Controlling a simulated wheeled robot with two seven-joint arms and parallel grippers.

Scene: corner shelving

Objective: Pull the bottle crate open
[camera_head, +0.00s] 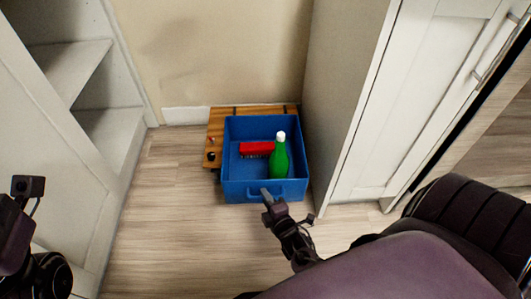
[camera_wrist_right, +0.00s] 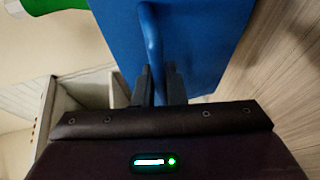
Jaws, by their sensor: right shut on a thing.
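The bottle crate (camera_head: 236,189) is a blue open-topped box on the floor in the corner. It stands out in front of a wooden board. A green bottle (camera_head: 279,158) with a white cap stands in it at the right, beside a red brush (camera_head: 257,148). My right gripper (camera_head: 267,198) is at the crate's front handle (camera_head: 283,191). In the right wrist view, my right gripper (camera_wrist_right: 160,83) is shut on the blue handle (camera_wrist_right: 152,40), with the crate front (camera_wrist_right: 200,40) behind it. My left gripper is not clearly seen; only part of my left arm shows at the left edge.
The wooden board (camera_head: 217,130) lies behind and left of the crate, with small dark items on it. A white cabinet (camera_head: 350,120) stands close to the crate's right. White shelving (camera_head: 75,70) is at the left. The wood floor (camera_head: 180,200) in front and left is clear.

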